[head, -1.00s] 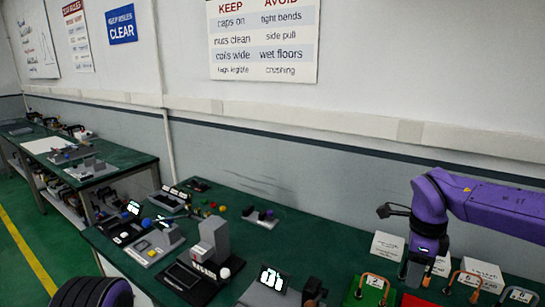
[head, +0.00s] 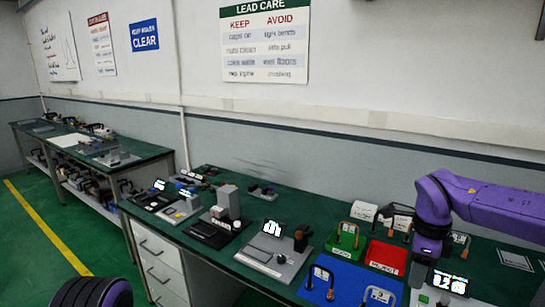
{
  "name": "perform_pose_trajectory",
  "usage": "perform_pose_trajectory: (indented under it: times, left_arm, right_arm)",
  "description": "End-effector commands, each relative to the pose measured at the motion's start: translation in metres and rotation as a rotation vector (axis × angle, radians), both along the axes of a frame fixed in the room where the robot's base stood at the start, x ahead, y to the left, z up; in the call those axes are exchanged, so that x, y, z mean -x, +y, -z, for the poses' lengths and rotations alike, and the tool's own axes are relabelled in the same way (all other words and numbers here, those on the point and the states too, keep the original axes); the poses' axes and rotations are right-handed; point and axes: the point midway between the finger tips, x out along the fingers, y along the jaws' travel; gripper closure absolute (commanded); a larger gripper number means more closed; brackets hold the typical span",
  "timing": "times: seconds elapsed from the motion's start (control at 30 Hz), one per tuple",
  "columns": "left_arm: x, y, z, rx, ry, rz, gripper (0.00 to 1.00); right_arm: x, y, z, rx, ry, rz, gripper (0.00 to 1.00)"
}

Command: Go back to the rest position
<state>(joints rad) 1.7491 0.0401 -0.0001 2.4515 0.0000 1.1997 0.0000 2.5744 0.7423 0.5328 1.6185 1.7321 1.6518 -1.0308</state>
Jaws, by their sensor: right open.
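My right arm comes in purple from the right edge, and its dark right gripper (head: 418,273) points down above the right part of the green bench (head: 300,203). The gripper is open, and I see nothing held in it. My left gripper is out of view; only a dark, purple-edged part of me shows at the bottom left.
A display device (head: 272,248) and grey instruments (head: 228,202) stand on the bench to the left. A second bench (head: 70,150) is at the far left, with open floor in front.

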Motion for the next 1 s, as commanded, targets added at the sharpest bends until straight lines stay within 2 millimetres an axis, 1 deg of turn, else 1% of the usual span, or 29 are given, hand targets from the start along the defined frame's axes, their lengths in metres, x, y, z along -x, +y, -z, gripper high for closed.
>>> perform_pose_trajectory:
  times: [0.17,0.3,0.37,0.47,0.57,0.67,0.7,0.77,0.8,0.87,0.9,0.97,1.0]
  left_arm:
    - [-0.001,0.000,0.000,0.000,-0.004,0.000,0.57]
    - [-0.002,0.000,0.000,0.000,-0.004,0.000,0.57]
    - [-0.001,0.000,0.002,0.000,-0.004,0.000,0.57]
    - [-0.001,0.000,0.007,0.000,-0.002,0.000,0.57]
    - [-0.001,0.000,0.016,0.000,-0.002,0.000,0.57]
    - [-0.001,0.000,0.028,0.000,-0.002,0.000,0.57]
    - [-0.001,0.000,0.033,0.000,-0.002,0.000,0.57]
    - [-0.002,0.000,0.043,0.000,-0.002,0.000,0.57]
    - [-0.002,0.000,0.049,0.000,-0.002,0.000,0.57]
    - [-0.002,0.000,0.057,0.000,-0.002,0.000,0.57]
    - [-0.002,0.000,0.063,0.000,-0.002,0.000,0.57]
    - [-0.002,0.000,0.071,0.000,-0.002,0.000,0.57]
    - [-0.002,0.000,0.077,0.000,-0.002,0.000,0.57]
  right_arm:
    - [-0.014,-0.011,0.004,0.102,-0.079,0.071,0.60]
    - [-0.020,-0.025,0.014,0.230,-0.153,0.089,0.60]
    - [-0.022,-0.031,0.023,0.303,-0.186,0.083,0.60]
    - [-0.025,-0.041,0.050,0.445,-0.243,0.041,0.60]
    - [-0.024,-0.045,0.089,0.591,-0.297,-0.056,0.60]
    - [-0.017,-0.041,0.141,0.717,-0.347,-0.220,0.60]
    - [-0.012,-0.037,0.164,0.753,-0.363,-0.302,0.60]
    - [0.001,-0.027,0.205,0.790,-0.377,-0.447,0.60]
    - [0.013,-0.020,0.233,0.798,-0.380,-0.548,0.60]
    - [0.034,-0.009,0.272,0.794,-0.377,-0.697,0.60]
    - [0.051,-0.002,0.297,0.778,-0.367,-0.793,0.60]
    - [0.079,0.007,0.332,0.745,-0.343,-0.930,0.60]
    - [0.100,0.013,0.354,0.716,-0.323,-1.016,0.60]
